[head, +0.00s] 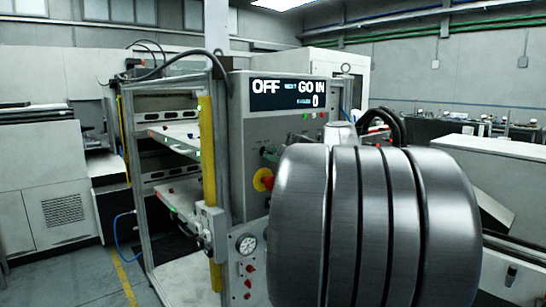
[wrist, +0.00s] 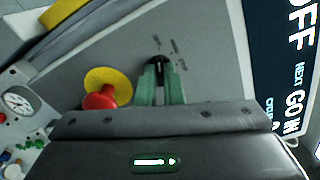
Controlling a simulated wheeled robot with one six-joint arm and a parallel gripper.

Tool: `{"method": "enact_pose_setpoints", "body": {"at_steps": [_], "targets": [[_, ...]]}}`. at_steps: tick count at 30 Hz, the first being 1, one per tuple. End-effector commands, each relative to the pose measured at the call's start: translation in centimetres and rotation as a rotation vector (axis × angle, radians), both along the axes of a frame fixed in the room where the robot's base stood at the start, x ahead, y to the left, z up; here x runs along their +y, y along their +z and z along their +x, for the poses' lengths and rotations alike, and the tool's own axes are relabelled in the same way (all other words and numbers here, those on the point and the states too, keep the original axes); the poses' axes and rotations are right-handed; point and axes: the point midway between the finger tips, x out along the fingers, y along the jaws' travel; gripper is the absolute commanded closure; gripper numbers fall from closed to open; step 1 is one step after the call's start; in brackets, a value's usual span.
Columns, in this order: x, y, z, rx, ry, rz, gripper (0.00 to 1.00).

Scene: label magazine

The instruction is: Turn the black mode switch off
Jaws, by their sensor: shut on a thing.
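The black mode switch (wrist: 157,66) is on the grey machine panel, in the upper middle of the wrist view. My gripper (wrist: 159,74) has its two green fingers on either side of it and is shut on it. Only the switch's dark top end shows beyond the fingertips; the rest is hidden between them. In the head view my arm covers much of the panel, and the switch is hard to make out there. The display (head: 287,92) above the panel reads OFF, GO IN and 0.
A red mushroom button on a yellow disc (wrist: 106,90) sits close to the left of my fingers. A round gauge (head: 246,245) and small red knobs lie lower on the machine. A yellow post (head: 208,150) and a rack with shelves stand at its left.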

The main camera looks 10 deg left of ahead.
Motion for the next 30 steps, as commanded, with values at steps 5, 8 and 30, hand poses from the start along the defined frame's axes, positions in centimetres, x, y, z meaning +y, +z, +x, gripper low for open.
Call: {"method": "enact_pose_setpoints", "body": {"at_steps": [5, 8, 30], "targets": [[0.0, -0.1, 0.0, 0.001, 0.0, 0.0, 0.71], [0.0, -0.1, 0.0, 0.001, 0.0, 0.0, 0.71], [-7.6, -0.1, -5.7, 0.001, -0.005, -0.001, 0.71]]}}
